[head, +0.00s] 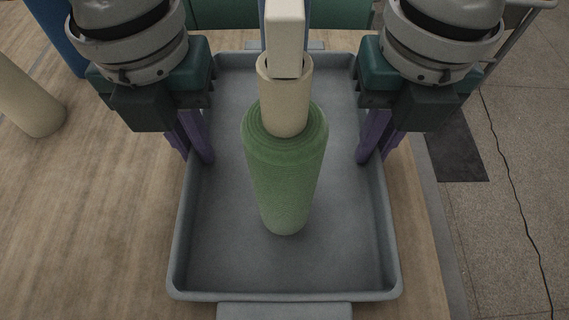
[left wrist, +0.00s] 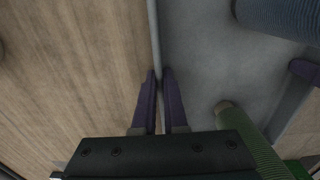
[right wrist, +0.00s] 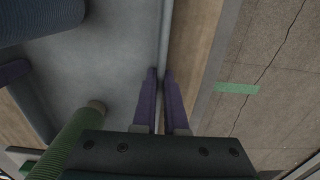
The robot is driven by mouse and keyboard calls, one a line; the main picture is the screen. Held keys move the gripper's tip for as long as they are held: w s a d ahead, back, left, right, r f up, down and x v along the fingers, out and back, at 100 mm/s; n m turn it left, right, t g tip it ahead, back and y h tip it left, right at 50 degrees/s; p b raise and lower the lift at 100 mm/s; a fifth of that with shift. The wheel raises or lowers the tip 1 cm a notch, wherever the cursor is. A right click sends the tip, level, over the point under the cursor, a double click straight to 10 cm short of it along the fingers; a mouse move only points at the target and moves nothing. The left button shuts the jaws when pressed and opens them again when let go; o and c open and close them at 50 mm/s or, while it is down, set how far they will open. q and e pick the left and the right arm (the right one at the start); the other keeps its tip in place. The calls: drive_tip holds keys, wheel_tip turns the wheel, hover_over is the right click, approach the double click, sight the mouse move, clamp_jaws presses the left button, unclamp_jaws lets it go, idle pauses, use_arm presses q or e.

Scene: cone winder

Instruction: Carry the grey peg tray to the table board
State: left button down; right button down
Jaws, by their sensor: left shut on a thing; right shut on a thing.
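The grey peg tray (head: 285,296) lies across the middle of the head view, a shallow tray with raised walls. A green yarn cone (head: 285,185) with a cream tube (head: 285,95) stands within its outline. My left gripper (head: 197,150) is shut on the tray's left wall; its purple fingers straddle the rim in the left wrist view (left wrist: 160,85). My right gripper (head: 372,150) is shut on the right wall, also straddling it in the right wrist view (right wrist: 162,85). I cannot tell whether the tray touches the wood below or which surface is the table board.
Wooden surface (head: 95,220) spreads left of the tray, with a narrow strip on its right. A cream cylinder (head: 28,100) stands at far left. Speckled floor (head: 520,170), a dark patch (head: 455,148) and a cable lie at right. A blue-grey rounded thing (left wrist: 275,18) shows in the wrist views.

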use_arm(q)
drive_tip(key=c, duration=1)
unclamp_jaws()
drive_tip(key=shift+f, duration=0.15)
use_arm(e)
drive_tip(key=c, duration=1)
unclamp_jaws()
drive_tip(key=shift+f, duration=0.15)
use_arm(q)
drive_tip(key=shift+o, duration=0.2)
use_arm(e)
drive_tip(key=shift+o, duration=0.2)
use_arm(q)
wheel_tip(320, 180, up, 12)
use_arm(e)
wheel_tip(320, 180, up, 12)
